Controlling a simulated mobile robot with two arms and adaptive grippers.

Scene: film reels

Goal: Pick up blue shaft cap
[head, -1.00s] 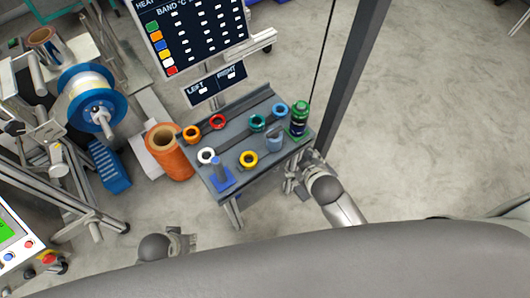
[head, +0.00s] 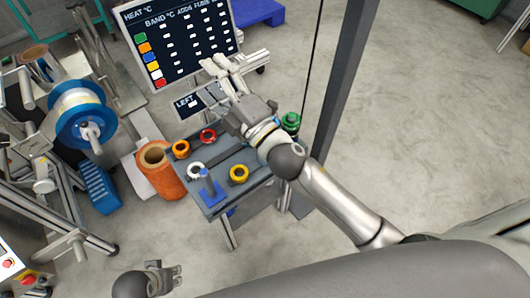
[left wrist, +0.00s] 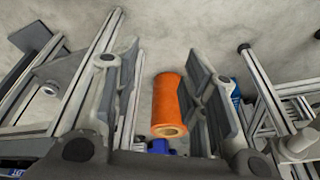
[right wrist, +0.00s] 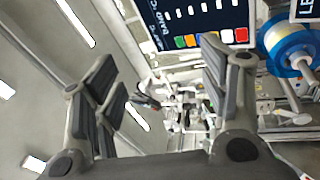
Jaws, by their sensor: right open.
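In the head view several coloured rings lie on the grey table (head: 220,207): orange (head: 181,149), red (head: 208,135), white (head: 195,170) and yellow (head: 239,174). A blue post on a square base (head: 210,188) stands at the near left corner. The light-blue ring and the light-blue capped piece seen earlier at the table's right are now hidden behind my right arm. My right gripper (head: 224,80) is open and empty above the table's far side, before the screen. My left gripper (head: 173,279) is low at the left; the left wrist view shows it open and empty.
An orange roll (head: 160,172) stands left of the table. A screen (head: 180,40) and a "LEFT" sign (head: 188,103) are behind it. A dark post (head: 338,90) rises at right.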

